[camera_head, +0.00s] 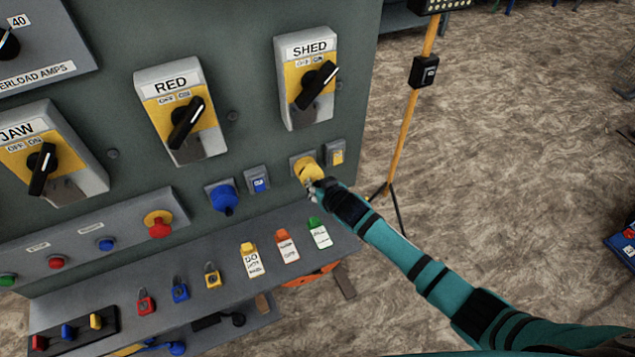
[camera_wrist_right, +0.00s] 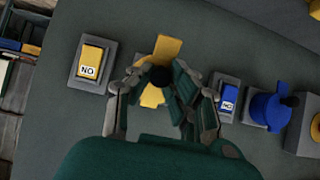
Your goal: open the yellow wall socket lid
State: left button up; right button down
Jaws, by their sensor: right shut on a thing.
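The yellow wall socket (camera_head: 306,167) is on the lower right part of the grey panel, below the SHED switch. My right gripper (camera_head: 318,184) reaches it from the lower right and partly covers it. In the right wrist view, the fingers of my right gripper (camera_wrist_right: 160,84) are closed around the yellow lid (camera_wrist_right: 152,97), with a dark round knob between them. A yellow part of the socket (camera_wrist_right: 166,47) shows above the fingers. The fingers hide much of the lid, and I cannot tell its exact angle. My left gripper is not in view.
A yellow switch (camera_head: 338,154) sits right of the socket. A blue switch (camera_head: 259,180) and a blue socket (camera_head: 224,198) are to its left. Below, a shelf (camera_head: 215,300) holds padlocks and coloured tags. A yellow stand (camera_head: 407,120) is on the floor at right.

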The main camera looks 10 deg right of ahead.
jog(key=shift+f, duration=0.1)
jog(key=c, duration=1.2)
grip_release()
jog(key=v, duration=1.2)
jog(key=shift+c, duration=0.3)
